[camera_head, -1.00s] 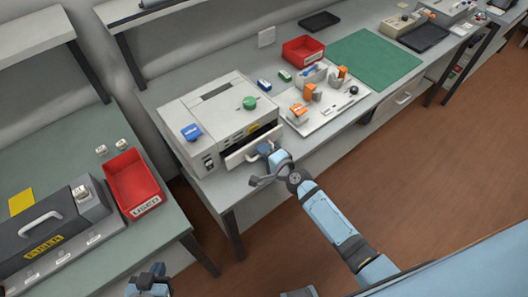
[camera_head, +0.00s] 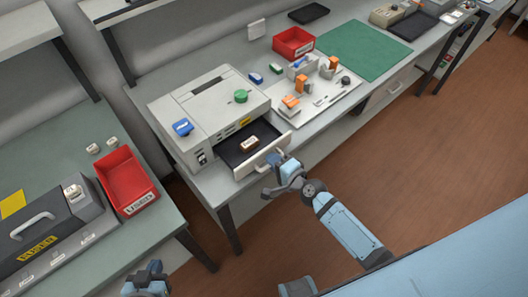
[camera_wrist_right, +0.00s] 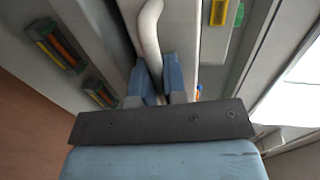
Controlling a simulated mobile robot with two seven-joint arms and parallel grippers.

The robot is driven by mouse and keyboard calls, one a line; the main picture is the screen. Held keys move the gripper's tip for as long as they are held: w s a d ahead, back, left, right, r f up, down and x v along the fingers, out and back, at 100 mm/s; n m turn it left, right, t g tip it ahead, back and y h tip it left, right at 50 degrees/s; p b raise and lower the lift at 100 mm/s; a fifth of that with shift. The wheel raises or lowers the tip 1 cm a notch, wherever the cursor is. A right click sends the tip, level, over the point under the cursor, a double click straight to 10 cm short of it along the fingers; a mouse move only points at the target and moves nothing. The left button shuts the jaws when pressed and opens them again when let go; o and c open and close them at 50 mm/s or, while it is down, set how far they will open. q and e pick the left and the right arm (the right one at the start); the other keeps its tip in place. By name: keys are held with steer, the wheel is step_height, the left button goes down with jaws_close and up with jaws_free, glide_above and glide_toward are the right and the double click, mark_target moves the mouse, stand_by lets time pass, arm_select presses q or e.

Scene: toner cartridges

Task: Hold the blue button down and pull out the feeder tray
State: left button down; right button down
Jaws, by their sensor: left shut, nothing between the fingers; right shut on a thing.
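The blue button (camera_head: 182,127) is on the left top of the pale grey printer (camera_head: 200,98), and nothing touches it. The feeder tray (camera_head: 230,157) is well out of the printer's front, its dark inside visible. A small brown and white block (camera_head: 250,143) lies in it. My right gripper (camera_head: 275,163) is shut on the tray's handle at the front panel. The pale handle (camera_wrist_right: 150,35) runs between the blue fingers (camera_wrist_right: 160,85) in the right wrist view. My left gripper (camera_head: 150,272) is shut and empty at the bottom left, well away from the button.
A green knob (camera_head: 241,96) is on the printer's top. A white board with orange parts (camera_head: 290,102) lies right of the printer, with a red bin (camera_head: 293,43) behind. A red USED bin (camera_head: 126,182) and a dark fuser unit (camera_head: 45,222) stand on the left bench.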

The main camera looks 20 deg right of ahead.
steer(key=c, duration=1.5)
jaws_free()
steer(key=shift+o, duration=0.2)
steer(key=shift+s, duration=0.1)
steer(key=b+v, duration=0.1)
steer(key=v, duration=1.2)
steer(key=shift+s+b, duration=0.35)
steer(key=shift+b, duration=0.05)
steer(key=shift+d+r, duration=0.1)
steer(key=shift+d, duration=0.05)
steer(key=s+a+f+n+g+h+p, duration=0.1)
steer(key=s+a+n+g+h+p, duration=0.1)
steer(key=n, duration=1.5)
steer(key=s+a+g+p, duration=0.1)
steer(key=s+a+p, duration=0.1)
steer(key=s+p, duration=0.1)
steer(key=shift+s+a+g, duration=0.2)
steer(key=shift+a+g, duration=0.1)
steer(key=shift+a, duration=0.05)
